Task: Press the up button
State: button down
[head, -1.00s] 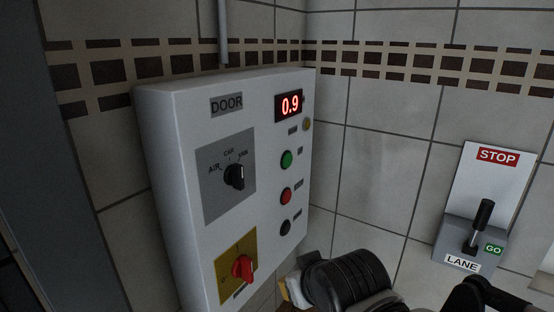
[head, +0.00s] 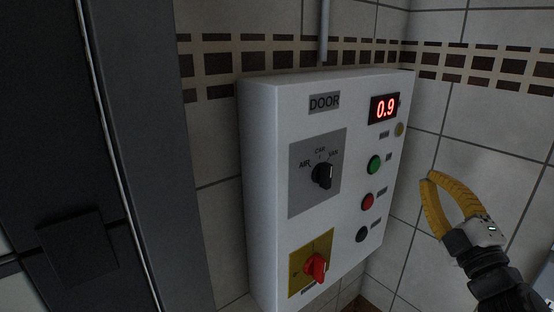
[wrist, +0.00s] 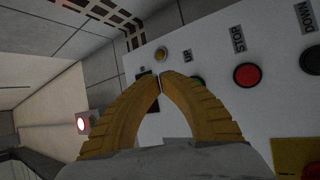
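The white control box (head: 270,140) marked DOOR is on the tiled wall. The green button (head: 374,165) is on its right side, above a red button (head: 367,201) and a black button (head: 362,235). In the wrist view, the labels UP (wrist: 188,58), STOP (wrist: 238,38) and DOWN (wrist: 306,20) show. The green button (wrist: 198,80) is by UP, partly hidden behind a finger. My gripper (head: 428,177) is right of the box, apart from the buttons in the head view. In the wrist view, its yellow fingertips (wrist: 160,80) meet with nothing between them.
The box also bears a display (head: 385,108) reading 0.9, a small yellow button (head: 399,129), a black selector knob (head: 322,176) and a red rotary switch (head: 316,267). A dark panel (head: 80,150) stands at left. A red light (wrist: 81,125) shows in the wrist view.

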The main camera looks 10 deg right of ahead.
aim_at(375, 165)
jog(key=shift+a, duration=0.1)
dwell(0.3)
jog(key=shift+w+a, duration=0.8)
jog(key=shift+w, duration=0.45)
jog(key=shift+w+a, duration=0.75)
jog(key=shift+w, duration=0.45)
jog(key=shift+w+a, duration=0.8)
jog(key=shift+w, duration=0.45)
jog(key=shift+w+a, duration=0.2)
jog(key=shift+w, duration=0.15)
